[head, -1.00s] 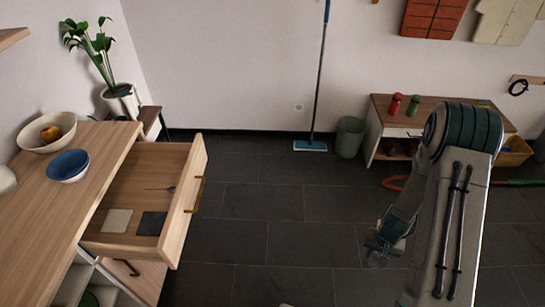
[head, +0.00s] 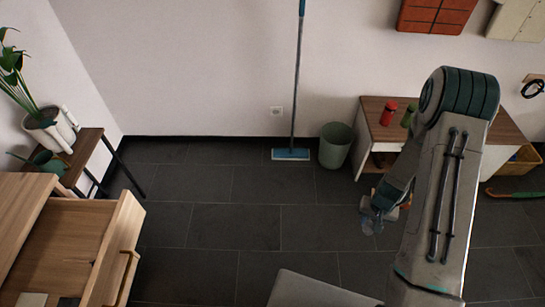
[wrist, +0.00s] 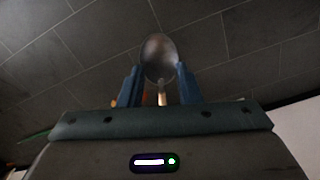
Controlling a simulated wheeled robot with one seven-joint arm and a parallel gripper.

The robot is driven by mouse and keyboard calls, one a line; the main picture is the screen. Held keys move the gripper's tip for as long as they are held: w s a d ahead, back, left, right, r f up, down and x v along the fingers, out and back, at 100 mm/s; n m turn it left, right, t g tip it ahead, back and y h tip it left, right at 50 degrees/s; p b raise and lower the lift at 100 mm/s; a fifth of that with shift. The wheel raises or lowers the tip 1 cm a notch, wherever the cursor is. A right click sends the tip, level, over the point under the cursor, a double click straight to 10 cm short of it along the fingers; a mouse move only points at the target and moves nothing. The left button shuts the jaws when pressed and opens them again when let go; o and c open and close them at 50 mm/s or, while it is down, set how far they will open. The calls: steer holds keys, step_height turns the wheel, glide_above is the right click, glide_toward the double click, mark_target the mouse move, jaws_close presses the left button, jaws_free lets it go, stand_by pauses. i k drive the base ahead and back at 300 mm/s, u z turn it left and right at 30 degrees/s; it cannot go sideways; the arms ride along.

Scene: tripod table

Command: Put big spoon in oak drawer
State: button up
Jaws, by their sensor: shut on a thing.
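The big spoon (wrist: 158,58) shows in the wrist view, its metal bowl between and just beyond the two blue fingers. My gripper (wrist: 160,83) is shut on it; a pale handle part runs down toward the palm. In the head view my gripper (head: 379,214) hangs right of centre over the dark floor, and the spoon is too small there to make out clearly. The oak drawer (head: 118,246) stands pulled open at the lower left, well left of my gripper and partly cut off by the frame. A white and a dark flat square show at its bottom edge.
A plant stand (head: 84,158) with a potted plant is behind the drawer. A mop (head: 297,90) leans on the back wall beside a green bin (head: 335,146). A low bench (head: 372,130) with red and green bottles stands at right. Floor between drawer and gripper is clear.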

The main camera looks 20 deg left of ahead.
mark_target(92, 236)
steer(key=i, duration=0.8)
steer(key=u, duration=3.6)
steer(key=k, duration=0.2)
